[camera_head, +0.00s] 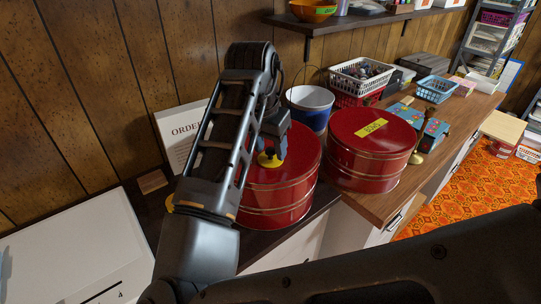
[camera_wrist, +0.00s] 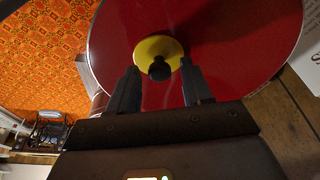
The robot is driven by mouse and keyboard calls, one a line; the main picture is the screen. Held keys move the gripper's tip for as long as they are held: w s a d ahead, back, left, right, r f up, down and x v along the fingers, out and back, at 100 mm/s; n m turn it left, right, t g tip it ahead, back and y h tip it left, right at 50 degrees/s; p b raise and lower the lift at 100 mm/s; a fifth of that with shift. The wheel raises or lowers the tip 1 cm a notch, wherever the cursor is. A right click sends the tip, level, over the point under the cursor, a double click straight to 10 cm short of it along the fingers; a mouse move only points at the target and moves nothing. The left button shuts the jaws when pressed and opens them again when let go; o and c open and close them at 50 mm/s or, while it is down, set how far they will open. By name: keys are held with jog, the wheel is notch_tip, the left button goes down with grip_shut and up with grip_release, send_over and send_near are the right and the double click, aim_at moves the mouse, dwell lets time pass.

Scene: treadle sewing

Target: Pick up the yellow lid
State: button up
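A small round yellow lid (camera_head: 264,162) with a dark knob lies on top of the left red tin (camera_head: 277,203). In the wrist view the yellow lid (camera_wrist: 151,48) sits on the round red top (camera_wrist: 235,40), and its dark knob (camera_wrist: 159,69) points toward the camera. My gripper (camera_head: 272,150) is directly above the lid, pointing down. In the wrist view my gripper (camera_wrist: 160,78) has its two black fingers apart, with the knob showing in the gap near the tips. I cannot tell whether a finger touches the lid. My arm hides part of the tin.
A second red tin (camera_head: 369,158) with a yellow label stands close on the right. A blue-and-white bucket (camera_head: 309,105) is behind. A white basket (camera_head: 361,76) and a blue basket (camera_head: 434,89) stand farther back. A wall shelf (camera_head: 365,19) is above; an order sign (camera_head: 180,136) leans left.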

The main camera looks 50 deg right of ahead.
grip_shut()
jog(key=shift+r, duration=0.15)
